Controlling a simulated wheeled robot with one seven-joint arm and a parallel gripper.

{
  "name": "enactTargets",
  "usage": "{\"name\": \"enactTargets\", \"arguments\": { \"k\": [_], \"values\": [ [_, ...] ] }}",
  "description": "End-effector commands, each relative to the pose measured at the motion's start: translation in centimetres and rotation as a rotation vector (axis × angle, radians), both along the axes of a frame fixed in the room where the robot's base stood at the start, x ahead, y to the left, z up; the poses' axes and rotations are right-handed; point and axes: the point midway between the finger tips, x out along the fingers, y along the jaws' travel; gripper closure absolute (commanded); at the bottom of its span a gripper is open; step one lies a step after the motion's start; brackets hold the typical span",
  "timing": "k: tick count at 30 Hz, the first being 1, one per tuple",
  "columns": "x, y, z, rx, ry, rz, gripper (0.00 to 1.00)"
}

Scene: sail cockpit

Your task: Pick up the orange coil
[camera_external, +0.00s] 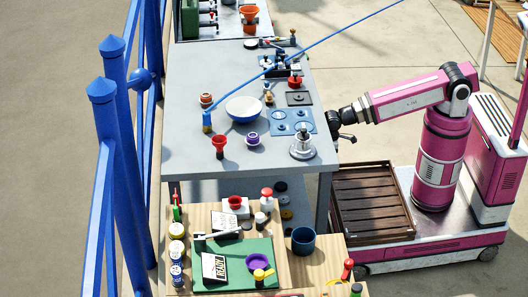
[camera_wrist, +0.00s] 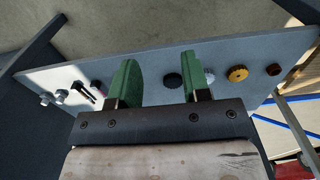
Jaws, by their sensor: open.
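In the wrist view, a small orange-yellow round piece (camera_wrist: 237,74), which looks like the orange coil, lies on a grey shelf (camera_wrist: 225,100) right of my gripper (camera_wrist: 158,78). My gripper's two green fingers are wide apart with nothing between them. The piece is outside the fingers and not touched. In the external view, my gripper (camera_external: 346,128) is beside the right edge of the grey table; its fingers are hard to make out there. A dull orange round piece (camera_external: 286,213) shows on the lower shelf below the table, in shade.
In the wrist view, a black round piece (camera_wrist: 173,80), a pale one (camera_wrist: 208,76) and a dark brown one (camera_wrist: 273,69) share the shelf. A table leg (camera_external: 324,200) stands near the shelf.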

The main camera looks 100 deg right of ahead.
Motion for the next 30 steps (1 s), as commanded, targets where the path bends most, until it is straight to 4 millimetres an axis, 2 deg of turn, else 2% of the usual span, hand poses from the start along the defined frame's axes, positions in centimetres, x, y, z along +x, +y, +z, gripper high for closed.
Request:
{"name": "enactTargets", "arguments": {
  "k": [1,3,4,12,16,20,25,30],
  "values": [
    [0.0,0.0,0.0,0.000,0.000,0.000,0.41],
    [0.0,0.0,0.0,0.000,0.000,0.000,0.18],
    [0.0,0.0,0.0,0.000,0.000,0.000,0.11],
    [0.0,0.1,0.0,0.001,-0.001,0.001,0.11],
    [0.5,1.6,0.2,0.016,-0.017,0.019,0.11],
    [1.4,5.6,0.7,0.056,-0.056,0.063,0.11],
    [2.4,12.5,1.7,0.129,-0.121,0.136,0.11],
    [2.5,19.5,2.9,0.208,-0.176,0.203,0.11]
  ]
}}
